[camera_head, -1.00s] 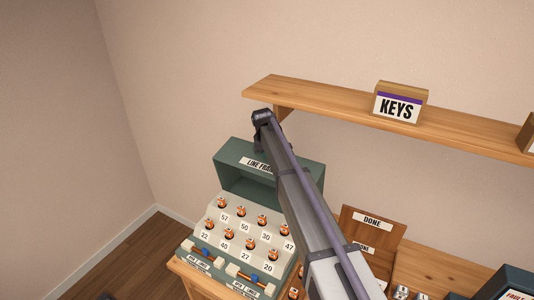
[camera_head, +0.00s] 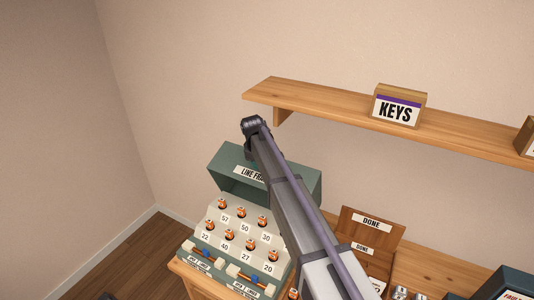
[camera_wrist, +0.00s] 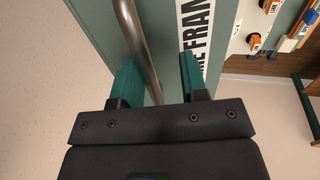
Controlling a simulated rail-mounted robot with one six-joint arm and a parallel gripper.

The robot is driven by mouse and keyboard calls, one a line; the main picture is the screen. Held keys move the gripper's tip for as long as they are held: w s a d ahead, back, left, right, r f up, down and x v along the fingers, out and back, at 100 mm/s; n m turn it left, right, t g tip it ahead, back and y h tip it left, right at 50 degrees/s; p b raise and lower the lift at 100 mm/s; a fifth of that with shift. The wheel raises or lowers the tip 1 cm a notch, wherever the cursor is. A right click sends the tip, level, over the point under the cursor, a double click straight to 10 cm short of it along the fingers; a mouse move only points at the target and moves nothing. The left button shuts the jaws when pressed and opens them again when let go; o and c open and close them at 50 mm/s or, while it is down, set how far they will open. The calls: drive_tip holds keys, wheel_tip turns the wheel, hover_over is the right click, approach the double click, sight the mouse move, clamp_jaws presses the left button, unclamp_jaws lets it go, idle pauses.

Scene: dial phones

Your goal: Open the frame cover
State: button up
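The frame cover (camera_head: 225,163) is a green hood labelled "LINE FRAME", raised at the back of a sloped panel (camera_head: 213,213) of numbered orange plugs. The plugs in front of it are exposed. In the wrist view, the cover's green face (camera_wrist: 160,18) and part of its white label (camera_wrist: 192,35) lie just beyond my gripper (camera_wrist: 160,75). Its two green fingers stand apart. A grey metal bar handle (camera_wrist: 131,30) passes between them, close to the left finger, with a gap to the right finger. In the head view my arm hides the handle and the cover's right part.
A wooden shelf (camera_head: 340,108) with a KEYS box (camera_head: 399,106) is on the wall behind and right of my wrist. A wooden holder marked DONE (camera_head: 372,228) stands right of the arm. Open wall space lies left of the cover.

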hover_over(253, 184)
drive_tip(key=shift+w, duration=0.15)
drive_tip(key=shift+c, duration=0.5)
